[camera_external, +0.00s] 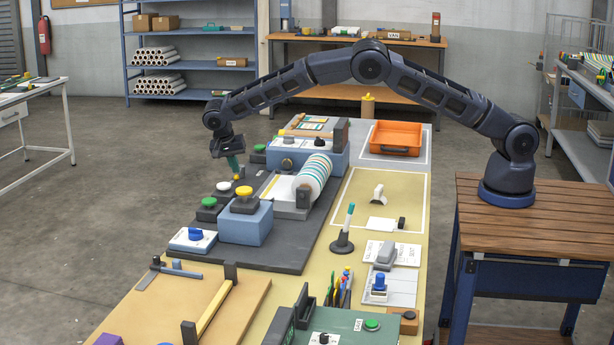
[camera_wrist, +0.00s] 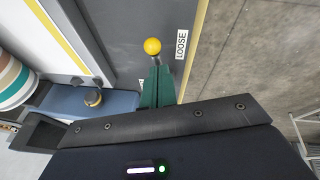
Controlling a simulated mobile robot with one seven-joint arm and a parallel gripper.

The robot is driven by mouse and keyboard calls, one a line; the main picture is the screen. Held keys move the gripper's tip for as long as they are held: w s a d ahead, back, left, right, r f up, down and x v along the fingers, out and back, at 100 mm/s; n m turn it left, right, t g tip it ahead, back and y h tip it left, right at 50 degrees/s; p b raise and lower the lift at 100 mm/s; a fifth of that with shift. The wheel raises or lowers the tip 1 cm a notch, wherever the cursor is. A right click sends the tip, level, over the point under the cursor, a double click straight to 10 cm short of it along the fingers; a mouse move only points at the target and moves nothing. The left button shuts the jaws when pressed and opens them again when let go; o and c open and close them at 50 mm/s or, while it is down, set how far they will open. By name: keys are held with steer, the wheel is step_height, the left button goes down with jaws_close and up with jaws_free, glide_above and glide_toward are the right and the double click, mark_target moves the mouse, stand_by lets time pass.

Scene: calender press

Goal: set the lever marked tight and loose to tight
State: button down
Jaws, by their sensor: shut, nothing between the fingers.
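The lever has a yellow ball knob (camera_wrist: 152,46) on a short metal stem, in the upper middle of the wrist view. A white label reading LOOSE (camera_wrist: 181,44) lies just right of the knob; I see no readable TIGHT label. In the external view the knob (camera_external: 237,178) is at the left side of the calender press (camera_external: 291,190). My gripper (camera_external: 235,170) points down just above the knob, its green fingers together and empty. In the wrist view the fingertips (camera_wrist: 156,66) are right by the stem; I cannot tell whether they touch it.
The press has a striped roller (camera_external: 314,171) right of the lever. A green button (camera_external: 209,202) and a yellow button on a blue box (camera_external: 245,222) stand nearer the camera. A grey block with a dark knob (camera_external: 288,164) is behind. Open floor lies left of the bench.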

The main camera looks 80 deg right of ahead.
steer(key=shift+s, duration=0.2)
steer(key=shift+s+n+t, duration=0.4)
steer(key=shift+s+n, duration=0.25)
steer(key=shift+n, duration=0.55)
steer(key=s+n, duration=0.1)
steer(key=s+d+n+t, duration=0.1)
steer(key=n, duration=0.1)
steer(key=shift+d+n, duration=0.1)
steer(key=shift+n, duration=0.2)
steer(key=n, duration=0.1)
steer(key=s+d+n+t, duration=0.1)
steer(key=shift+s+n, duration=0.15)
steer(key=shift+n, duration=0.25)
steer(key=d+n, duration=0.1)
steer(key=n, duration=0.1)
steer(key=s+d+n+t+y, duration=0.1)
steer(key=n, duration=0.1)
steer(key=shift+s+d+t, duration=0.15)
steer(key=shift+t, duration=0.15)
steer(key=shift+w, duration=0.2)
steer(key=shift+w, duration=0.65)
